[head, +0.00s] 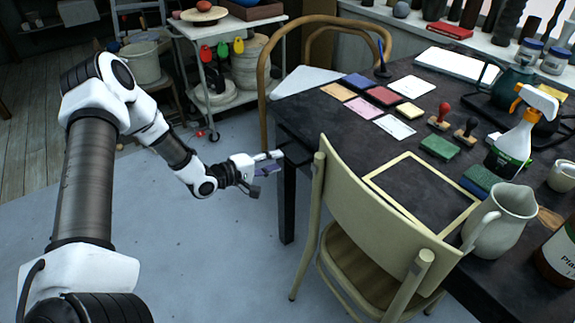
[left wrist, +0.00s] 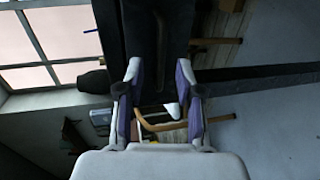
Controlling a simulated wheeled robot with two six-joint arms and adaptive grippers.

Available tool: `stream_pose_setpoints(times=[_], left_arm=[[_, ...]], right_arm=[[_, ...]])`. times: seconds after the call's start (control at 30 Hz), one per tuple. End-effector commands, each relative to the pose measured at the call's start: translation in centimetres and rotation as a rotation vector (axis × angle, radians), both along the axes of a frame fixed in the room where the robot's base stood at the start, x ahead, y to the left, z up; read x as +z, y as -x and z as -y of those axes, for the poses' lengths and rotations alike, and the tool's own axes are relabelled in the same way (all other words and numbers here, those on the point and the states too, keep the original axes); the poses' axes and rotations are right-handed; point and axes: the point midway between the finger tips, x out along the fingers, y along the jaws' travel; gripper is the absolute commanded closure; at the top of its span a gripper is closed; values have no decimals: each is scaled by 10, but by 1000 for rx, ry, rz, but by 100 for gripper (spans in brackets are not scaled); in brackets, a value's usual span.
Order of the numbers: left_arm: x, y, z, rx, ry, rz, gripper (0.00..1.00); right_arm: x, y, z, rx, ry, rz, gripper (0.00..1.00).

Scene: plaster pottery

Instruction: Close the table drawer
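The dark table (head: 340,125) stands on the right in the head view. A dark part at its left end, apparently the drawer (head: 294,152), lies just past my left gripper's fingertips. How far it is pulled out is hard to tell. My left gripper (head: 268,164) is at that end, above the floor and left of the table leg. In the left wrist view my left gripper (left wrist: 160,78) has its two fingers apart with nothing held between them. A dark surface lies ahead of them; contact cannot be told. My right gripper is not in view.
A cream chair (head: 365,200) stands against the table's near side, close to the gripper. A bentwood chair (head: 263,95) is behind. A trolley (head: 205,60) with pottery is at the back. Grey floor (head: 200,250) is clear in front. Stamps, pads and a spray bottle (head: 515,135) cover the tabletop.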

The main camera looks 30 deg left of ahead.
Motion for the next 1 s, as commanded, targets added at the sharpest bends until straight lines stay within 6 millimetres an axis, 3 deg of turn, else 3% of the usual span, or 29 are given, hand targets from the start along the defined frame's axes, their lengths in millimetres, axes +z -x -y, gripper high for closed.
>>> stream_pose_setpoints(times=[0.2, 0.5, 0.53, 0.6, 0.63, 0.87, 1.0], left_arm=[[-11, -35, 15, -2, -5, 0, 64], [-10, -43, 17, 1, 0, 0, 64], [-10, -43, 17, 1, 0, 0, 67], [-10, -43, 17, 1, 0, 0, 92], [-10, -43, 17, 1, 0, 0, 100], [-11, -44, 18, 1, -1, 0, 100], [-15, -61, 25, -3, -6, 0, 100]], right_arm=[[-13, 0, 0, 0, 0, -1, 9], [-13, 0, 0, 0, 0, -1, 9], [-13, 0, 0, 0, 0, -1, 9], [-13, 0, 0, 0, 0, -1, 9], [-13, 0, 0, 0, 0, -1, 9], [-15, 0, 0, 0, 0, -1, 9], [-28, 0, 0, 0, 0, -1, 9]])
